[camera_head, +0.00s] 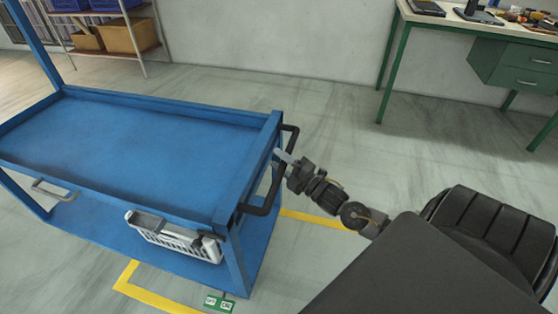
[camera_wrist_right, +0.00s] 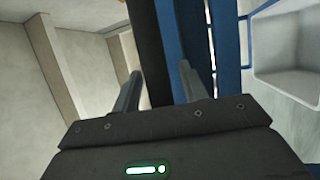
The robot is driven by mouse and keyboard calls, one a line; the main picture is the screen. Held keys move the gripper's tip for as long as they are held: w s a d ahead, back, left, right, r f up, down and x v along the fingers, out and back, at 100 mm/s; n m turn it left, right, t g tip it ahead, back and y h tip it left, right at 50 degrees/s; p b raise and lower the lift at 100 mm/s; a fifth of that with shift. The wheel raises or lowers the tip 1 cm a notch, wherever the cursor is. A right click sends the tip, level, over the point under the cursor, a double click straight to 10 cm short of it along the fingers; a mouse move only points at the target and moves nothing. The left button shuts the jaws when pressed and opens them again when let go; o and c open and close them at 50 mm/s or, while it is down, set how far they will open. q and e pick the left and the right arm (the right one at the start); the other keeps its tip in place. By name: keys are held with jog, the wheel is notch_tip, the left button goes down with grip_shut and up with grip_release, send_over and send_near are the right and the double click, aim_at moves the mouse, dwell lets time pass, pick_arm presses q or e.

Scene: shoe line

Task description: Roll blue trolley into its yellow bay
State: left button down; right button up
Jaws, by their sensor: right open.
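The blue trolley (camera_head: 140,130) stands upright at the left of the head view, with a flat top tray and a lower shelf. Its black push handle (camera_head: 290,150) is on its right end. My right gripper (camera_head: 281,157) is open at this handle. In the right wrist view, the dark handle bar (camera_wrist_right: 147,45) passes between the lines of my open fingers (camera_wrist_right: 160,80); whether it is fully between them I cannot tell. Yellow floor lines (camera_head: 150,299) of the bay show below and to the right of the trolley. My left gripper is not in view.
A grey-white basket (camera_head: 180,240) sits low on the trolley; it also shows in the right wrist view (camera_wrist_right: 288,70). A green-legged bench (camera_head: 480,30) stands at the back right, and a shelf with boxes (camera_head: 120,38) at the back left. The floor between is clear.

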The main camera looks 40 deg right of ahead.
jog(key=shift+w+a, duration=0.1)
jog(key=shift+w, duration=0.25)
jog(key=shift+c, duration=0.4)
grip_shut()
